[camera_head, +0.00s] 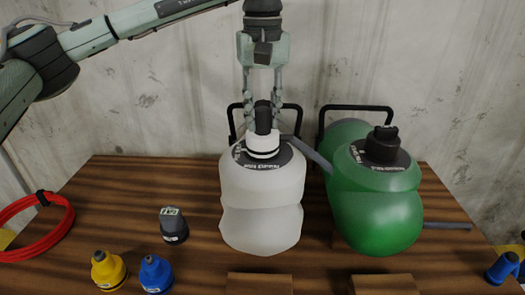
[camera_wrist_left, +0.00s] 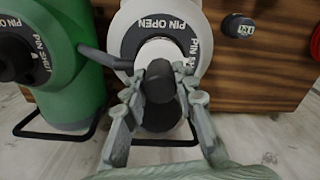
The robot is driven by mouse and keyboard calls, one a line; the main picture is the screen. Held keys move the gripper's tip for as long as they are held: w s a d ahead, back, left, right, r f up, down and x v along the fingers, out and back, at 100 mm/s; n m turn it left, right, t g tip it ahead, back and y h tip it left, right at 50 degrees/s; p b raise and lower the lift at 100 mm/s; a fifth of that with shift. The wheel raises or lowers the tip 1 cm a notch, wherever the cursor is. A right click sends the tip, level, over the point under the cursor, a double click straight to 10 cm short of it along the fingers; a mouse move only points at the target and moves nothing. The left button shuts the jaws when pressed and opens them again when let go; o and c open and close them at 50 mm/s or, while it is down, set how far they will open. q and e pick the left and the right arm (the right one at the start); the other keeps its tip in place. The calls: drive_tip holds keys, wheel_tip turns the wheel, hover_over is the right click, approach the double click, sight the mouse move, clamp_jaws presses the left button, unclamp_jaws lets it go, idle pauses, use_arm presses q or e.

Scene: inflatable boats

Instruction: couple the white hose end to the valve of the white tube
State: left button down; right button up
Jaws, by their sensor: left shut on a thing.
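The white tube (camera_head: 262,205) stands upright on the wooden table, with a dark label ring (camera_head: 291,163) on top around its valve. The ring reads "PIN OPEN" in the left wrist view (camera_wrist_left: 157,25). The white hose end (camera_head: 263,146) is upright over the middle of this ring, hiding the valve; I cannot tell whether it is locked on. My left gripper (camera_head: 262,122) points down from above, shut on the dark neck of the hose end. The left wrist view shows its fingers (camera_wrist_left: 163,98) on either side of that dark neck. My right gripper is not in view.
A green tube (camera_head: 375,205) with a black valve top (camera_head: 383,146) stands close on the right. Yellow (camera_head: 108,271) and blue (camera_head: 155,273) fittings and a dark grey device (camera_head: 173,226) lie front left. A red hose coil (camera_head: 38,251) is far left. Black frames stand behind the tubes.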

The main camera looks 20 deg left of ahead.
use_arm(q)
drive_tip(key=shift+f, duration=0.25)
drive_tip(key=shift+r+m+p, duration=0.15)
drive_tip(key=shift+m+p, duration=0.2)
drive_tip(key=shift+m, duration=0.35)
drive_tip(key=m, duration=0.2)
drive_tip(key=shift+m, duration=0.3)
drive_tip(key=shift+p, duration=0.3)
drive_tip(key=m, duration=0.2)
drive_tip(key=shift+m+p, duration=0.3)
drive_tip(key=shift+p, duration=0.05)
drive_tip(key=shift+f+m, duration=0.2)
drive_tip(key=shift+m, duration=0.6)
